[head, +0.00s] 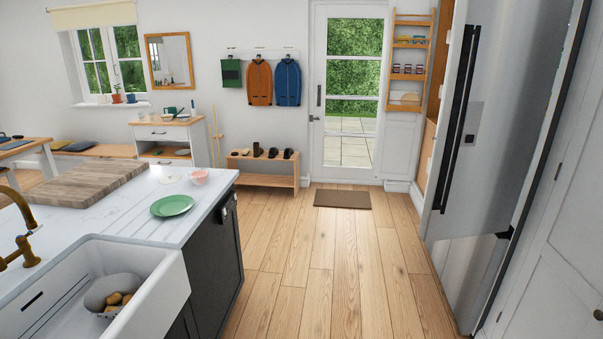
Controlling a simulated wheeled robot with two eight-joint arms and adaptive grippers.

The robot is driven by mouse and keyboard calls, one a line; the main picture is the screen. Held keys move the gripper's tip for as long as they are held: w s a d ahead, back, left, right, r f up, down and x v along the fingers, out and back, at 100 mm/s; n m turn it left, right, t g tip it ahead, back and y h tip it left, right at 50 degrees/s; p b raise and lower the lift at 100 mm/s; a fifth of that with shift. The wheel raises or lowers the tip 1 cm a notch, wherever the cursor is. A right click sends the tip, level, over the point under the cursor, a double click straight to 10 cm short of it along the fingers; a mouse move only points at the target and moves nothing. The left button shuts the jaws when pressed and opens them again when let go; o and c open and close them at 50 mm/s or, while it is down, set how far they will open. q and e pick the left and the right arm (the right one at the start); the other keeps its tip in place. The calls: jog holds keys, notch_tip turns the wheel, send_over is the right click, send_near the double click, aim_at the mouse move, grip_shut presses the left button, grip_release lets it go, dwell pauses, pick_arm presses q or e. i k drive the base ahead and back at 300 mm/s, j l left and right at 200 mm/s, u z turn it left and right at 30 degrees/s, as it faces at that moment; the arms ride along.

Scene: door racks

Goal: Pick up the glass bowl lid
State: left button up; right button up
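I cannot clearly make out a glass bowl lid. A small, pale, flat round thing (170,179) lies on the white counter near a small pink bowl (199,177); it is too small to tell whether it is the lid. Pale rounded items (410,97) sit in the lowest shelf of the wooden wall rack (427,58) beside the glazed door, also too small to name. Neither of my grippers is in view.
A green plate (172,205) and a wooden board (84,184) lie on the counter (120,222). A white sink (150,298) is at the lower left. A tall grey appliance door (497,110) stands at right. The wooden floor (320,255) between is clear, up to a brown mat (342,199).

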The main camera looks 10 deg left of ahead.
aim_at(168, 179)
jog(key=i+l+u, duration=0.15)
jog(key=i+u, duration=0.25)
jog(key=i, duration=0.2)
jog(key=i+l+u, duration=0.3)
jog(key=i+u, duration=0.15)
jog(key=i, duration=0.15)
jog(key=i+l+u, duration=0.4)
jog(key=i+l, duration=0.15)
